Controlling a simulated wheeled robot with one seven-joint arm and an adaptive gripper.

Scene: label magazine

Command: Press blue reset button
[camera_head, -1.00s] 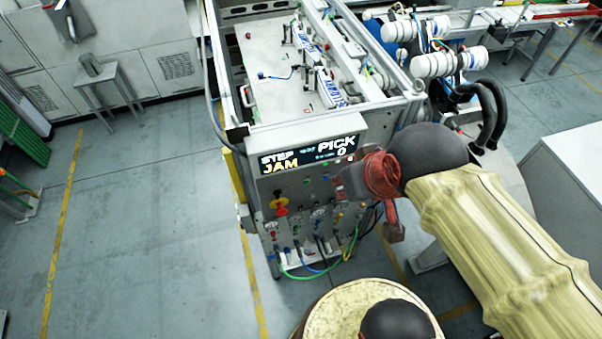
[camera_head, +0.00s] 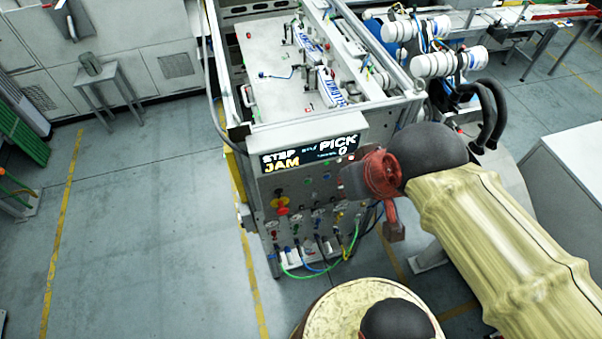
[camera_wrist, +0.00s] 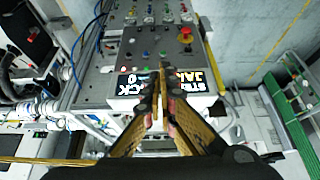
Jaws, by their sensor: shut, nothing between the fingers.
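The grey control panel (camera_head: 290,225) of the machine faces me, under a display (camera_head: 309,153) reading STEP JAM and PICK 0. In the wrist view the panel (camera_wrist: 122,52) appears upside down, beyond the display. My gripper (camera_head: 346,182) is by the panel's right side in the head view, partly hidden by my own wrist. In the wrist view its fingers (camera_wrist: 161,88) are together with nothing between them, overlapping the display; contact cannot be told.
A red emergency knob on a yellow base (camera_head: 281,204) is on the panel's left. Cables and hoses (camera_head: 318,268) hang at its lower edge. White rollers (camera_head: 436,65) stand at the back right. Open floor (camera_head: 150,230) lies to the left.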

